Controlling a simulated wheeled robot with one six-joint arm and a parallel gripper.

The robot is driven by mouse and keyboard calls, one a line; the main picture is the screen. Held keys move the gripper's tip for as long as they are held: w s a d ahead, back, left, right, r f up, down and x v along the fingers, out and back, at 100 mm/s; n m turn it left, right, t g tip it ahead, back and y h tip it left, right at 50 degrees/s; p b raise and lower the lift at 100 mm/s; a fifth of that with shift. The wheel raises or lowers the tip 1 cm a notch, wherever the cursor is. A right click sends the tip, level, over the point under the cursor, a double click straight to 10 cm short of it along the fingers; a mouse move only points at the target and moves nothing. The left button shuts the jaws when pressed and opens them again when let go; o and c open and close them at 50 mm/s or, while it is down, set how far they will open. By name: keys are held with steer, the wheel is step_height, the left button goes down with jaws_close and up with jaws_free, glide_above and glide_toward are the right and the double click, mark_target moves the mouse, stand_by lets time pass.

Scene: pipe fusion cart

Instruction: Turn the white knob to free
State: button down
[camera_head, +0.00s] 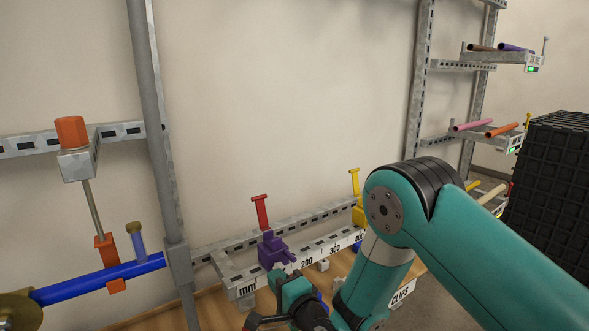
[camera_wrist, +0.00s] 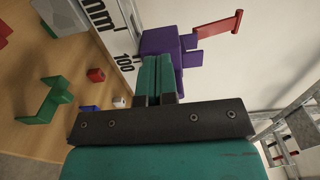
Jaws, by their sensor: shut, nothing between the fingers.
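I cannot make out a thing that is surely the white knob. A small white piece (camera_wrist: 119,102) lies low near the wooden surface in the wrist view, and pale blocks (camera_head: 323,265) show under the ruler rail in the head view. My gripper (camera_wrist: 163,62) is shut and empty, its teal fingers side by side. Its tips are at the purple clamp (camera_wrist: 160,41), overlapping it in the picture; I cannot tell whether they touch. In the head view my gripper (camera_head: 290,290) is just below the purple clamp (camera_head: 273,250), which has a red handle (camera_head: 260,211).
The clamp sits on a metal rail with an mm scale (camera_head: 307,262). A yellow clamp (camera_head: 357,209) stands further right. A blue bar (camera_head: 105,279) with orange fittings is at left. Green (camera_wrist: 45,103), red and blue pieces lie on the wood. A black crate (camera_head: 550,185) stands at right.

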steer(key=shift+w+d+f+b, duration=0.15)
steer(key=shift+d+f+b, duration=0.05)
steer(key=shift+f+b, duration=0.45)
stand_by(0.8)
steer(key=shift+a+r+p, duration=0.2)
steer(key=shift+a+p, duration=0.05)
steer(key=shift+p, duration=0.2)
steer(key=shift+s+a+p, duration=0.25)
steer(key=shift+p, duration=0.25)
steer(key=f+b, duration=0.1)
steer(key=b, duration=0.4)
steer(key=shift+s+d, duration=0.1)
steer(key=shift+s, duration=0.1)
steer(key=b+v, duration=0.2)
steer(key=b, duration=0.1)
steer(key=r+b+v, duration=0.1)
steer(key=b+v, duration=0.1)
steer(key=b, duration=0.2)
steer(key=shift+s+d, duration=0.25)
steer(key=shift+s, duration=0.1)
